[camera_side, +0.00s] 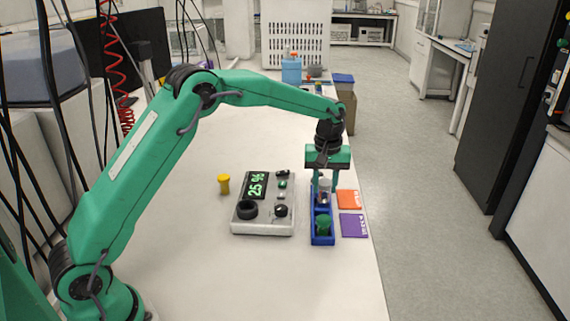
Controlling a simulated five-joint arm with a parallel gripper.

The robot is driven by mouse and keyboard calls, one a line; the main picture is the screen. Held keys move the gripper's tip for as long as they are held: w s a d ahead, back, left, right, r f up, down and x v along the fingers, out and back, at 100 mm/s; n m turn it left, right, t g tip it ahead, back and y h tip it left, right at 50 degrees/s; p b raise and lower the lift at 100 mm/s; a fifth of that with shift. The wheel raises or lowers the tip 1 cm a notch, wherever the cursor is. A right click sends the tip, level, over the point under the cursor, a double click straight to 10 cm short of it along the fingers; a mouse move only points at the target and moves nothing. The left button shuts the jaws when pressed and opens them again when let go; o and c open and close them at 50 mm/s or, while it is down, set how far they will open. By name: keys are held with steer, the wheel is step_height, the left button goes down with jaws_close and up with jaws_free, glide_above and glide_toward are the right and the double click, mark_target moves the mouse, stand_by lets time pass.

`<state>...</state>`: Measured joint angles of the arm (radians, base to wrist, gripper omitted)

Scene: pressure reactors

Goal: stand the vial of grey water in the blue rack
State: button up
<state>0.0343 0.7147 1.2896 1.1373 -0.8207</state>
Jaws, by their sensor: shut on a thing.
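The blue rack (322,240) stands on the white table, right of the control box. My gripper (324,182) points down over the rack's far part. It is shut on a small clear vial with a pale top (324,191), which I take to be the vial of grey water. The vial is upright between the fingers. Its lower end is at the far part of the rack, and I cannot tell whether it rests there or hangs just above. A green-topped item (323,223) stands in the near part of the rack.
A white control box (263,218) with a green-lit display and knobs stands left of the rack. An orange card (349,199) and a purple card (353,225) lie right of the rack, near the table edge. The front table is clear.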

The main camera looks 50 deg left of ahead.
mark_target(323, 203)
steer(key=shift+f, duration=1.9)
steer(key=shift+f, duration=0.3)
steer(key=shift+f, duration=0.7)
steer(key=shift+f, duration=0.7)
stand_by(0.3)
steer(key=o, duration=1.6)
steer(key=shift+r, duration=0.15)
